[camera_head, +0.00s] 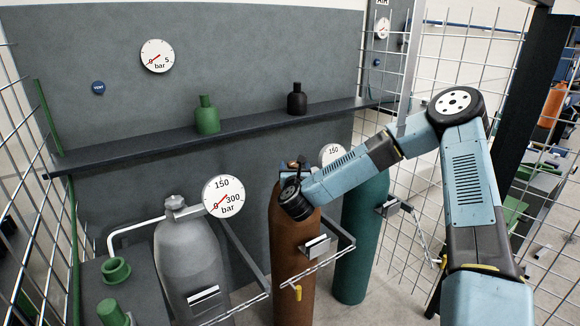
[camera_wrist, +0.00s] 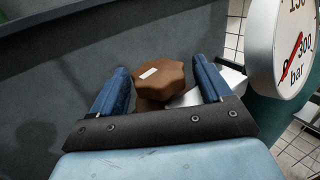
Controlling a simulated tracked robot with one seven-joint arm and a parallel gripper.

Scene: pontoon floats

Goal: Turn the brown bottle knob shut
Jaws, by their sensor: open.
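The brown bottle (camera_head: 288,255) stands upright in the middle of the head view, between a grey and a green bottle. Its brown lobed knob (camera_wrist: 163,76), with a white mark on top, shows in the wrist view. My gripper (camera_wrist: 160,66) is open, with one blue finger on the left and one on the right of the knob. A gap seems to show on each side; I cannot tell if either finger touches it. In the head view my wrist hides most of the knob and the bottle's top.
The grey bottle (camera_head: 190,255) stands left with a large gauge (camera_head: 223,196) beside it. The green bottle (camera_head: 364,240) stands right, its gauge (camera_head: 333,155) close to my arm. A dark shelf (camera_head: 160,141) with two small bottles runs behind. Wire mesh (camera_head: 410,200) stands at the right.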

